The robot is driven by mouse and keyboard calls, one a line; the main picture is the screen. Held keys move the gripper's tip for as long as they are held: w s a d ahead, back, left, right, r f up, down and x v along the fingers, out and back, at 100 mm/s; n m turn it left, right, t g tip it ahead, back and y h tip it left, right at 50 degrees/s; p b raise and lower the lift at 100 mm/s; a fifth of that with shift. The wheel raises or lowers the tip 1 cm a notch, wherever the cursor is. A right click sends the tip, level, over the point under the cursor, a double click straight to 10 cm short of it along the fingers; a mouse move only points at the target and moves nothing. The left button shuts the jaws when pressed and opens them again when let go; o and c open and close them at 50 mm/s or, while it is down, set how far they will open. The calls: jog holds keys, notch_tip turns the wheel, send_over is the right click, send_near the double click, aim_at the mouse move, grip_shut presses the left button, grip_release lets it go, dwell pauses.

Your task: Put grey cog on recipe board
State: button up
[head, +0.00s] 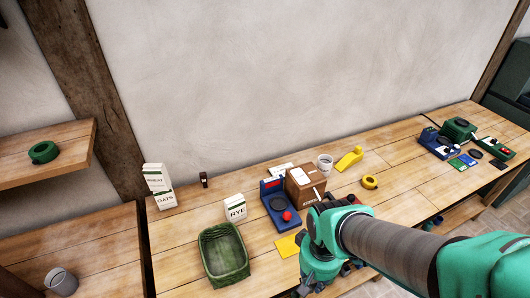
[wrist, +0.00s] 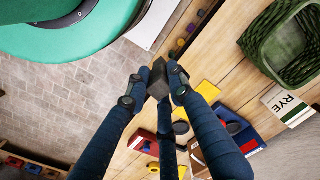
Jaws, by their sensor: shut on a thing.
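My gripper (wrist: 152,88) is shut on a dark grey piece (wrist: 158,77), held between the fingertips in the wrist view. It looks blocky from this angle, and I cannot make out cog teeth. The held piece is over or beside the front edge of the bench, with stone floor behind it in the picture. In the head view my arm hides the gripper's tips and the piece. I cannot tell which thing is the recipe board; a flat yellow piece (head: 288,245) lies on the bench, left of my arm.
A green basket (head: 224,255), a RYE carton (head: 235,208), a blue device with a red knob (head: 280,203) and a brown box (head: 305,185) stand left of my arm. A yellow tape roll (head: 369,182) lies beyond it. The bench's middle right is mostly clear.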

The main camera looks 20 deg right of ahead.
notch_tip(320, 180, up, 4)
jog(key=shift+w+r, duration=0.1)
jog(key=shift+w, duration=0.05)
jog(key=shift+w+d+r, duration=0.15)
jog(key=shift+w, duration=0.1)
jog(key=w+d+r+p, duration=0.2)
jog(key=w+d+r, duration=0.1)
jog(key=w, duration=0.8)
jog(key=w+d+r+n+p, duration=0.1)
jog(key=w+d+r+p, duration=0.2)
jog(key=w, duration=0.7)
jog(key=w+d+r+p, duration=0.1)
jog(key=w+d+r, duration=0.25)
jog(key=w, duration=0.75)
jog(key=w+d+f+n+p, duration=0.1)
jog(key=w+d+f, duration=0.25)
jog(key=w, duration=0.45)
jog(key=w+d+f+p, duration=0.2)
jog(key=w+d+f, duration=0.15)
jog(key=w, duration=0.45)
jog(key=w+d+f+n+p, duration=0.1)
jog(key=w+d+f, duration=0.25)
jog(key=w, duration=0.55)
jog(key=f, duration=0.4)
jog(key=shift+d+f, duration=0.35)
jog(key=shift+d, duration=0.05)
